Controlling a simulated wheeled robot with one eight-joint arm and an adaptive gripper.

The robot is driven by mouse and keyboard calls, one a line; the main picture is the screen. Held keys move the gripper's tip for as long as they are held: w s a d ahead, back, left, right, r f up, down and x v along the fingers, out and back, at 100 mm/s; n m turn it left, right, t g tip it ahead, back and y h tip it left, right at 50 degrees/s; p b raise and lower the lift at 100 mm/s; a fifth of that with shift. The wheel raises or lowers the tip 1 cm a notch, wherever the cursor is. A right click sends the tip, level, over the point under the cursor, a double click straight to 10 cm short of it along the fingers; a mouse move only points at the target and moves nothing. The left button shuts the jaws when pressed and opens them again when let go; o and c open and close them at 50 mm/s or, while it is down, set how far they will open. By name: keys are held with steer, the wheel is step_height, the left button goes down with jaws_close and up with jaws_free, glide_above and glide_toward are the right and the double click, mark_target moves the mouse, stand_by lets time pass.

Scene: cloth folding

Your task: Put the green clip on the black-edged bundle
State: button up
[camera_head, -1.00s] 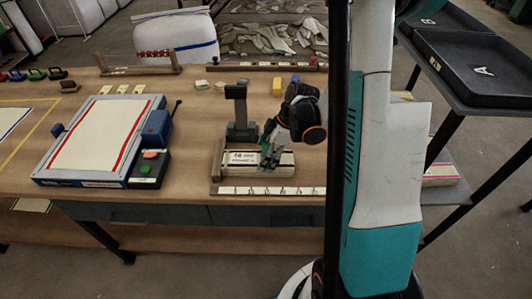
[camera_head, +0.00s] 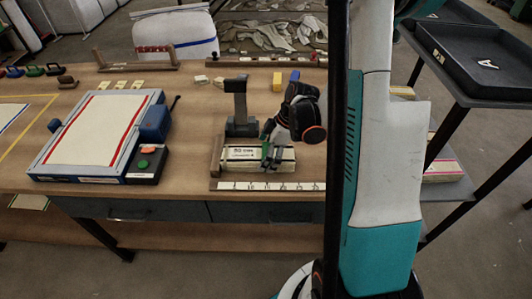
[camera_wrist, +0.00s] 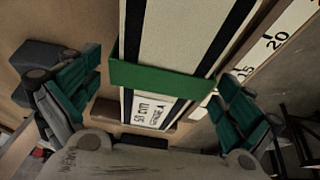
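The black-edged bundle (camera_head: 285,153) lies on the table in front of a dark post, with a white "cm" label on it. It fills the middle of the wrist view (camera_wrist: 180,45), pale with black stripes along its length. A green clip (camera_wrist: 160,80) lies flat across the bundle, just above the label. My gripper (camera_wrist: 160,95) is over the bundle, with one teal finger on each side and visible room between fingers and clip. In the head view my gripper (camera_head: 273,148) is above the bundle and hides part of it; the clip is hard to tell from the fingers there.
A marked ruler strip (camera_head: 270,186) runs along the table's front edge. A dark post (camera_head: 237,105) stands behind the bundle. A board with red lines (camera_head: 98,135) and a button box (camera_head: 146,166) are at left. Black trays (camera_head: 455,80) are at right.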

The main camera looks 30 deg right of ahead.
steer(key=v, duration=1.2)
